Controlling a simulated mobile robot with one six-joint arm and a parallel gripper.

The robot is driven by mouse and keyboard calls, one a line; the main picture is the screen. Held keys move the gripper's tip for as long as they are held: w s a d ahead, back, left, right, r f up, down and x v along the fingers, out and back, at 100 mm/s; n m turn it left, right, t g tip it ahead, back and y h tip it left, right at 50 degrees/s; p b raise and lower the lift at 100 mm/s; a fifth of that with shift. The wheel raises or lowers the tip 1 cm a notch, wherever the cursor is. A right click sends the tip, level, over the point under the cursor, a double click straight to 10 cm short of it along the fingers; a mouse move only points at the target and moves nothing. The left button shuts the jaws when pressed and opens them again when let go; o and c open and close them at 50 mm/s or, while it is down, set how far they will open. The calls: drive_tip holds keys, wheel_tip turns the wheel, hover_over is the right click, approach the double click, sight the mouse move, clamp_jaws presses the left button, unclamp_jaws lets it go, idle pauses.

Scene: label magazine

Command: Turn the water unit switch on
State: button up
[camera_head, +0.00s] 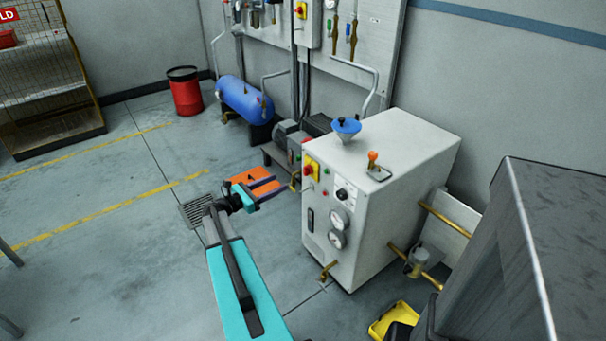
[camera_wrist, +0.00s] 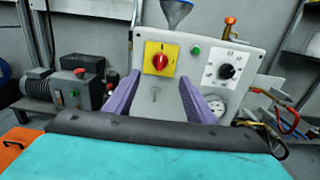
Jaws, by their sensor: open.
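The water unit is a white cabinet (camera_head: 400,150) at the right of centre in the head view. Its likely switch is a red rotary knob on a yellow plate (camera_head: 311,166), high on the front panel near its left edge. The wrist view shows the red knob (camera_wrist: 160,61) upper centre, facing me; which position it is turned to is unclear. My gripper (camera_head: 278,184) is left of the front panel. Its two purple fingers (camera_wrist: 158,82) are spread with nothing between them, pointing toward the panel just below the knob and apart from it.
A blue funnel (camera_head: 346,126) and an orange-topped valve (camera_head: 373,157) stand on top. A brass tap (camera_head: 328,270) sticks out low. A motor (camera_wrist: 75,85) stands left, behind.

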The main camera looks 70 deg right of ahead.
sight(307, 170)
idle(0.3)
drive_tip(key=x, duration=1.3)
drive_tip(key=shift+d, duration=0.35)
drive_tip(key=shift+s, duration=0.15)
drive_tip(key=c, duration=1)
